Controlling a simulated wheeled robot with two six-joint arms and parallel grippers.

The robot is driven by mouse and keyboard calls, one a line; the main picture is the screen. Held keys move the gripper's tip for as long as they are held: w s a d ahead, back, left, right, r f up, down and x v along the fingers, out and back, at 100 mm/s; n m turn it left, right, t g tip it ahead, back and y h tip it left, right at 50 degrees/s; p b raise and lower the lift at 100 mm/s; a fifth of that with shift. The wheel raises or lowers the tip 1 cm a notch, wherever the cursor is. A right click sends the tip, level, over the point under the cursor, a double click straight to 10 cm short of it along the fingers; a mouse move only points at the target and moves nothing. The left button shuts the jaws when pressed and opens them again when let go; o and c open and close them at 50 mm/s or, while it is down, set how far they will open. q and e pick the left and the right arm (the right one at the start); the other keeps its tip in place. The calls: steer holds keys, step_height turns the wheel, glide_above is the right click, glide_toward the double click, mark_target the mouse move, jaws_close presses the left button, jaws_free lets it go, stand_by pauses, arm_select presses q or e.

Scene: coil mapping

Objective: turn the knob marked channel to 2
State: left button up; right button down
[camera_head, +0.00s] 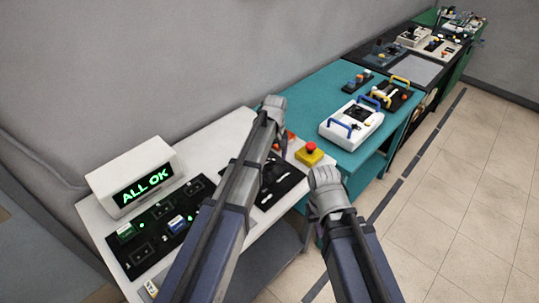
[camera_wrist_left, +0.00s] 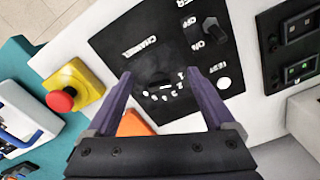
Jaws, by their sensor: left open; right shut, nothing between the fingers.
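The black panel (camera_wrist_left: 150,30) with the word CHANNEL lies below my left gripper. White marks and digits curve around a dark channel knob (camera_wrist_left: 158,80), which is hard to make out against the panel; its pointer setting cannot be read. My left gripper (camera_wrist_left: 158,75) is open, its two purple fingers on either side of the knob area, with no visible grip. In the head view, my left arm hides most of this panel (camera_head: 287,178). My right gripper (camera_head: 325,178) is shut and empty, at the right of the white table.
A toggle switch (camera_wrist_left: 211,29) and a white test button (camera_wrist_left: 223,83) share the panel. A red emergency button on a yellow box (camera_head: 309,153) and an orange object (camera_wrist_left: 133,123) are close by. A display reads ALL OK (camera_head: 143,184). A teal bench (camera_head: 330,85) adjoins.

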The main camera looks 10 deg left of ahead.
arm_select(q)
steer(key=r+n, duration=0.1)
steer(key=n, duration=0.1)
glide_above(269, 162)
steer(key=shift+r+p, duration=0.15)
steer(key=shift+p, duration=0.2)
steer(key=shift+f+b, duration=0.25)
steer(key=shift+b, duration=0.05)
step_height(269, 162, down, 7)
steer(key=b, duration=0.7)
steer(key=shift+f, duration=0.2)
arm_select(e)
step_height(269, 162, down, 6)
steer(key=shift+f, duration=0.25)
arm_select(q)
steer(key=shift+c, duration=0.2)
steer(key=c, duration=1.3)
